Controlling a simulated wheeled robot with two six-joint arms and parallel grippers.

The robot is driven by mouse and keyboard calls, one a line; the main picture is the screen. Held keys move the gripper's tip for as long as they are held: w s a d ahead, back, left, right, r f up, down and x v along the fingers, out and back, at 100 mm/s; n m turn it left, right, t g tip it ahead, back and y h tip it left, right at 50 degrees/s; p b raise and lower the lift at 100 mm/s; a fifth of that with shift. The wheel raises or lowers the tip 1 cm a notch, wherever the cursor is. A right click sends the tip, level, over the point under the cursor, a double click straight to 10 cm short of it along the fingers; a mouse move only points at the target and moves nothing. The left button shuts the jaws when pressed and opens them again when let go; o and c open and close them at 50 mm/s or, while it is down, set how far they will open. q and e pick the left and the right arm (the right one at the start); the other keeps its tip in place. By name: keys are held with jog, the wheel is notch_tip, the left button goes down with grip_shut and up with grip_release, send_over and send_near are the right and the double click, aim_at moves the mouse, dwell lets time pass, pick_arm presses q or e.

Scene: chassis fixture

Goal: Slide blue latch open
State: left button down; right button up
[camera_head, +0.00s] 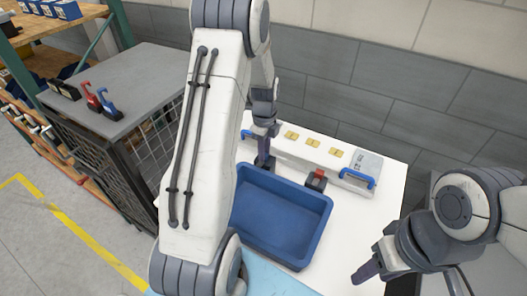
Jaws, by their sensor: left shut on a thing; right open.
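A long white fixture (307,151) with several yellow squares lies along the back of the white table. It has a blue handle at its left end (247,133) and another at its right end (362,177). A red latch (319,173) on a dark base stands at its front edge. My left gripper (264,150) points down at the front edge of the fixture, left of the red latch. It is shut on a small part, seemingly the blue latch, which its fingers mostly hide. My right gripper (367,271) is open and empty at the lower right, away from the fixture.
A blue bin (325,215), empty as far as visible, stands on the white table (388,160) in front of the fixture. My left arm hides the table's left part. A grey cabinet (140,75) at the left carries red and blue handled pieces. A wall rises behind.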

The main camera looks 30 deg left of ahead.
pick_arm(q)
jog(key=shift+w+a, duration=0.1)
jog(key=shift+w, duration=0.75)
jog(key=c, duration=0.6)
grip_release()
notch_tip(320, 180, up, 6)
jog(key=p, duration=0.5)
